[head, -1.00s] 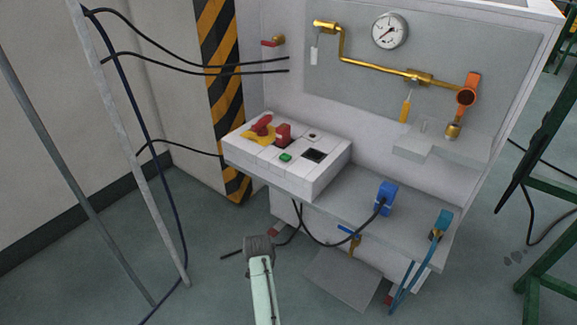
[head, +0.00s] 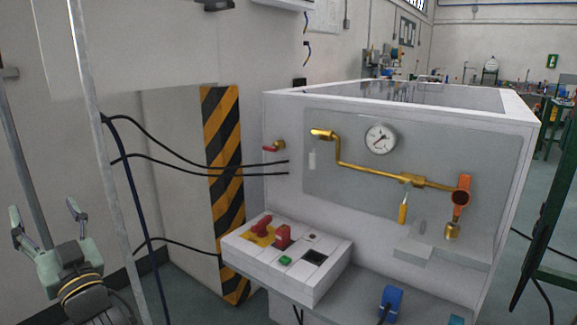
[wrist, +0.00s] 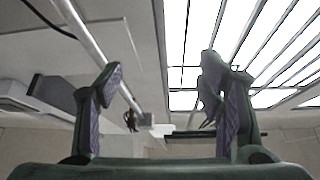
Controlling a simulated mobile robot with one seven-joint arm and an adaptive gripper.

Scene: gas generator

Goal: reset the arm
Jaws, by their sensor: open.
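My gripper (head: 46,222) is at the lower left of the head view, raised and pointing up, left of the grey pole. Its two fingers are spread apart with nothing between them. In the wrist view the open fingers (wrist: 160,100) frame the ceiling, with bright light panels and a pipe behind them. The gas generator (head: 400,104) stands to the right, well apart from my gripper. Its control box (head: 318,282) carries a red rotary switch on a yellow plate (head: 260,230), a red switch (head: 282,236) and a green button (head: 286,260).
A grey pole (head: 120,190) with black cables stands between my gripper and the generator. A black-and-yellow striped post (head: 225,180) is behind the control box. The generator's panel has a gauge (head: 381,138), brass piping and an orange-handled valve (head: 461,198). A green frame stands at the right edge.

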